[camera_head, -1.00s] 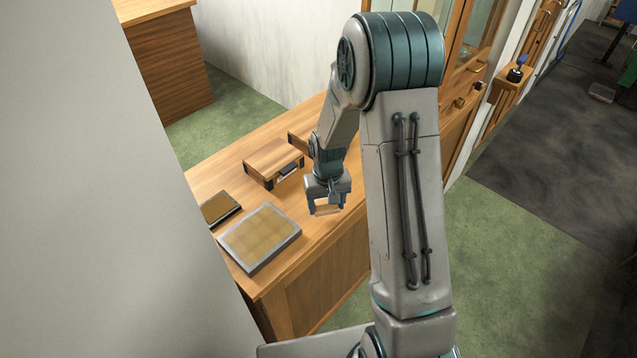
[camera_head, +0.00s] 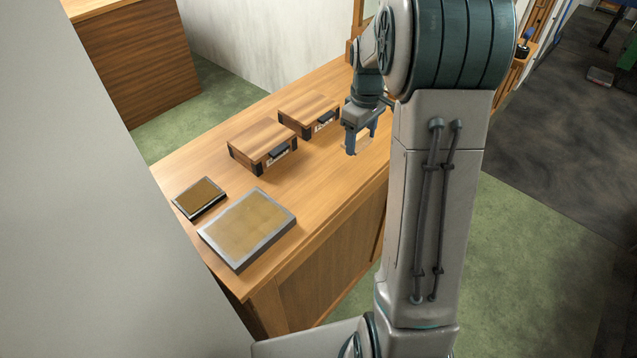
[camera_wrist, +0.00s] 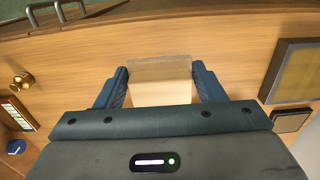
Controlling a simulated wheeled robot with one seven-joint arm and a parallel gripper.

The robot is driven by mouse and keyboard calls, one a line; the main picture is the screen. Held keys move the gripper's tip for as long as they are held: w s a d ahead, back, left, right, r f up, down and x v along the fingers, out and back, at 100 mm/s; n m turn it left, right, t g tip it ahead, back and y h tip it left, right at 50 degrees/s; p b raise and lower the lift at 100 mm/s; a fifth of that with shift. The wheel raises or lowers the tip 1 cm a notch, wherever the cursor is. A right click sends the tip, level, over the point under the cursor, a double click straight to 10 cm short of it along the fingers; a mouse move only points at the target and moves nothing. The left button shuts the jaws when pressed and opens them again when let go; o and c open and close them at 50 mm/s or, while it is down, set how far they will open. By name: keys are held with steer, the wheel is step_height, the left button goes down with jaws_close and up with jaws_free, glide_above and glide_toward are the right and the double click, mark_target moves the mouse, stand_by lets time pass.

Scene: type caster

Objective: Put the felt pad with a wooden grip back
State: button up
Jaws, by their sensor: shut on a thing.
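My gripper (camera_head: 356,143) is over the right part of the wooden counter, to the right of two wooden boxes. It is shut on a pale wooden block, which I take to be the felt pad with a wooden grip (camera_head: 363,142). In the wrist view the pad (camera_wrist: 160,82) sits between the two blue fingers (camera_wrist: 160,90), with a tan strip along its far edge. Its felt face cannot be made out. Whether it touches the counter I cannot tell.
A large grey-rimmed tray (camera_head: 270,238) and a small dark-rimmed one (camera_head: 187,213) lie at the counter's near left. A wooden box with dark corners (camera_head: 258,138) and a second box (camera_head: 305,108) stand behind them. Bare counter lies in front of the boxes.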

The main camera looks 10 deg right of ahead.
steer(key=p, duration=0.2)
glide_above(319, 185)
step_height(319, 185, down, 6)
steer(key=shift+f, duration=0.1)
steer(key=shift+f+p, duration=0.4)
steer(key=shift+f, duration=1.55)
steer(key=shift+f, duration=0.1)
steer(key=shift+f, duration=0.15)
steer(key=o, duration=1)
steer(key=shift+o, duration=0.2)
steer(key=shift+r, duration=0.2)
